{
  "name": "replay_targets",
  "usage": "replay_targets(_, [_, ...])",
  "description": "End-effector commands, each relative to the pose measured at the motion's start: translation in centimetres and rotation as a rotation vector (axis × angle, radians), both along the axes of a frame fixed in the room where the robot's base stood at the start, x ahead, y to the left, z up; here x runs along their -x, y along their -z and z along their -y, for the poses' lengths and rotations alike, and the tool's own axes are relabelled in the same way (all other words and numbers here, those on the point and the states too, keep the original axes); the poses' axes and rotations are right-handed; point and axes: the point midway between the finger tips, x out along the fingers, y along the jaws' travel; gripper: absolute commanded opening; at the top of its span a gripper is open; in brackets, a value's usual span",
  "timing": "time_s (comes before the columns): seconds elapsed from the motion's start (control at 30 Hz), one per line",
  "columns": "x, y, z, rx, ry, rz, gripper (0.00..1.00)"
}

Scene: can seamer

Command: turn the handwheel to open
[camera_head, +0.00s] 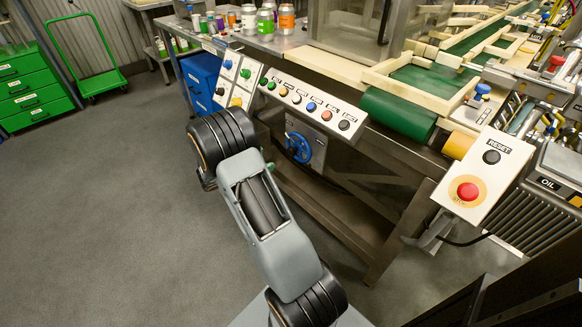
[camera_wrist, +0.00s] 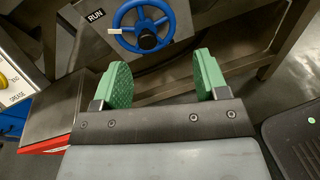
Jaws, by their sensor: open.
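The blue handwheel (camera_head: 298,147) is on a grey panel under the front row of buttons on the machine. In the wrist view the handwheel (camera_wrist: 119,23) is near the top, with a dark hub knob and a white mark on its left side. A RUN label is on the panel to its upper left. My gripper (camera_wrist: 161,85) has two green pads held wide apart, with nothing between them. The wheel appears beyond the fingertips, apart from them.
A button panel (camera_head: 313,103) is above the wheel. A RESET and stop box (camera_head: 483,174) stands to the right. A blue drawer cabinet (camera_head: 203,82) is at the left of the bench. Steel frame legs (camera_head: 396,232) stand below. The grey floor (camera_head: 110,200) at left is clear.

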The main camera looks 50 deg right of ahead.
Motion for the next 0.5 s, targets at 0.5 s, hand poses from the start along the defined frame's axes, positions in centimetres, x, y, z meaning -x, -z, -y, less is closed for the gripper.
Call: replay_targets(0.5, [-2.4,7.8,4.5,0.147,-0.136,-0.197,0.67])
